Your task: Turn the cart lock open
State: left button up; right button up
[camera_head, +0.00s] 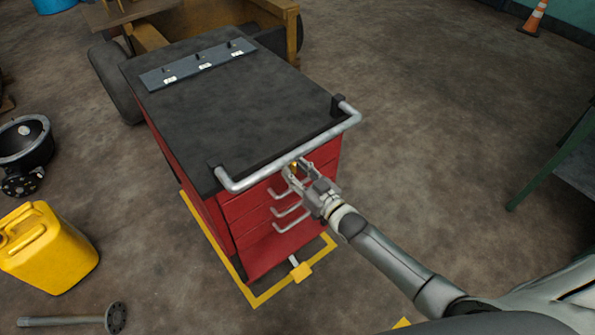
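The red cart (190,190) with a black top stands on the floor in the head view. A silver push handle (285,170) runs along its front edge. My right gripper (295,170) is at the upper drawer front, just below the handle. A small brass-yellow piece, perhaps the lock, shows between its fingertips. The fingers look apart around it, but whether they grip it is too small to tell. My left gripper is not in view.
Drawer pulls (292,222) stick out below my gripper. A yellow pedal (301,271) juts out at the cart's base. The floor right of the cart is clear.

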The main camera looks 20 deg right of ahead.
jog(key=v, duration=1.2)
jog(key=s+d+f+m+g+h, duration=0.15)
jog(key=s+f, duration=0.25)
jog(key=f, duration=0.5)
jog(key=s+d+f+g+h, duration=0.2)
jog(key=s+f+g, duration=0.15)
jog(key=f, duration=0.55)
jog(key=s+d+f+g+h, duration=0.15)
jog(key=s+f, duration=0.35)
jog(key=f, duration=0.5)
jog(key=s+a+f+g, duration=0.1)
jog(key=s+f+g, duration=0.2)
jog(key=s, duration=0.6)
jog(key=s+a+f+g, duration=0.1)
jog(key=s+f+g, duration=0.2)
jog(key=s+f, duration=0.3)
jog(key=s+f+g+h, duration=0.1)
jog(key=s+f+g, duration=0.2)
jog(key=s, duration=0.9)
notch_tip(320, 180, down, 2)
jog(key=shift+a+f, duration=0.15)
jog(key=shift+a, duration=0.25)
jog(key=shift+g, duration=0.25)
